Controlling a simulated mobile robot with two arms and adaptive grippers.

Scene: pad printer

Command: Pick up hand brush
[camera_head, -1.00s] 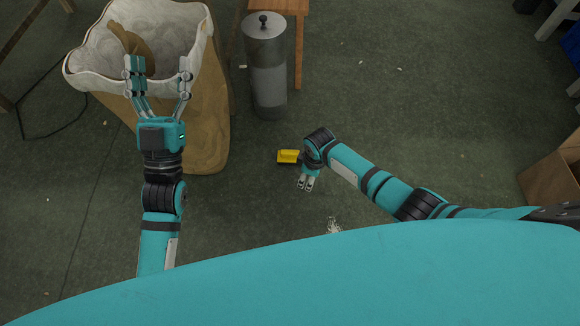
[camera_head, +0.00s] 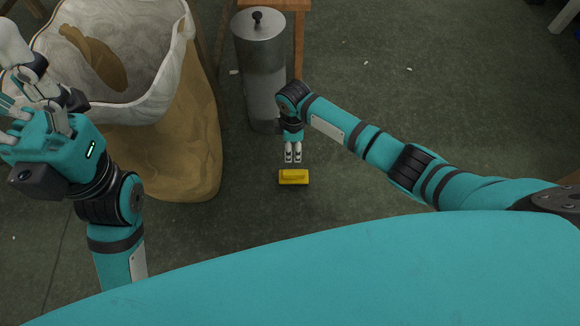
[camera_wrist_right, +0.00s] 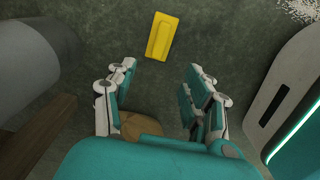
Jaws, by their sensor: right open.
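The hand brush is a small yellow block (camera_head: 293,177) lying on the dark green floor, near the middle of the head view. It also shows in the right wrist view (camera_wrist_right: 162,37), ahead of the fingers. My right gripper (camera_head: 293,160) is just above the brush in the head view, pointing toward it. In the wrist view its fingers (camera_wrist_right: 160,80) are apart with nothing between them. My left gripper (camera_head: 20,115) is at the left edge of the head view, partly cut off, beside the large bag; its fingers look spread.
A large white-lined brown bag (camera_head: 185,150) stands at the left. A grey metal cylinder with a lid (camera_head: 262,70) stands behind my right gripper, beside a wooden leg (camera_head: 299,45). White scraps (camera_wrist_right: 303,10) lie on the floor. The floor right of the brush is clear.

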